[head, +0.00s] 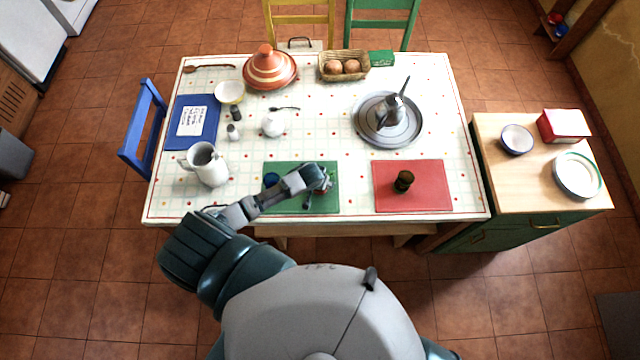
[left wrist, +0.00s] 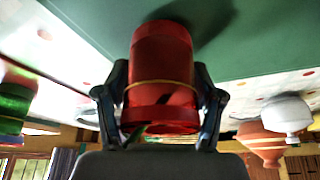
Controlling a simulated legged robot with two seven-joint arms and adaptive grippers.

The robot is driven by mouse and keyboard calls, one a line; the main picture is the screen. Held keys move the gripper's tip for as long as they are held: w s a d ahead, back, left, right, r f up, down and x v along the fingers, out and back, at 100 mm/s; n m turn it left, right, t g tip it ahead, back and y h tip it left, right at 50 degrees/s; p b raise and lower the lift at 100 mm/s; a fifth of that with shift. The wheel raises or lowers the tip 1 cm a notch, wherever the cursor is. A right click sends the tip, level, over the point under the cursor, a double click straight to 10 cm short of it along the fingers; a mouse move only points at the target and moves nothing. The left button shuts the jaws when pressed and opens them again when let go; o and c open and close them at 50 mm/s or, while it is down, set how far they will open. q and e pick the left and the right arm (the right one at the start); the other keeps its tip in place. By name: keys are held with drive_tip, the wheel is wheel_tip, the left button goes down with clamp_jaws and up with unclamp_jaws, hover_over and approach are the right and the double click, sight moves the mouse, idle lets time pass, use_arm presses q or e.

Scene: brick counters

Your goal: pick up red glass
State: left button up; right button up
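The red glass (left wrist: 162,75) fills the middle of the left wrist view, with a thin yellowish band around it. In the head view only a little red (head: 325,187) shows among my fingers, on the right part of the green mat. My left gripper (head: 319,189) is at the glass, with one finger on each side. In the left wrist view both fingers (left wrist: 162,90) appear to press on its sides. The glass's base appears at the mat; whether it is lifted cannot be told. My right gripper is not in view.
A blue glass (head: 271,179) stands left on the green mat (head: 290,208). A dark olive glass (head: 403,181) stands on the red mat (head: 440,190). A white pitcher (head: 212,172) stands left of my forearm. A white sugar pot (head: 273,124) is behind. Bare tablecloth lies between the mats.

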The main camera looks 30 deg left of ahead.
use_arm(q)
drive_tip(key=shift+a, duration=0.1)
drive_tip(key=c, duration=0.6)
drive_tip(key=shift+c, duration=0.2)
